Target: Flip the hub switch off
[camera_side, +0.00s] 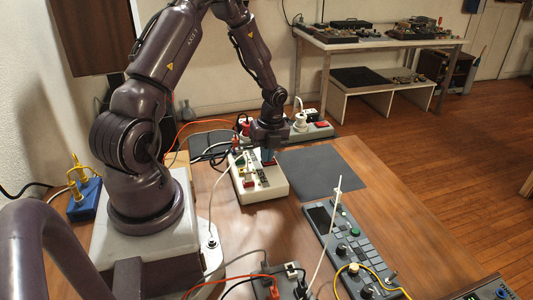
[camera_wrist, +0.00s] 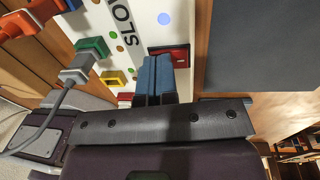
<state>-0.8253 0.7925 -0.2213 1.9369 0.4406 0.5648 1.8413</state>
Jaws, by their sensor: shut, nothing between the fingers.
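The hub is a white box (camera_side: 262,192) on the wooden table, with plugs and sockets on its top. In the wrist view its white face (camera_wrist: 130,25) carries black lettering and coloured dots. A red rocker switch (camera_wrist: 180,54) in a dark frame sits near the hub's edge. My gripper (camera_wrist: 156,62) is shut and empty, its blue fingertips side by side over the lower left part of the switch, hiding some of it. In the side view my gripper (camera_side: 268,158) points down at the hub's far end. Whether the fingertips touch the switch, and which way it is tipped, I cannot tell.
Green (camera_wrist: 93,46), orange and grey plugs with cables crowd the hub's left in the wrist view. A dark mat (camera_side: 322,168) lies right of the hub. A grey keypad panel (camera_side: 350,240) is nearer. A power strip (camera_side: 312,131) with plugs stands behind.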

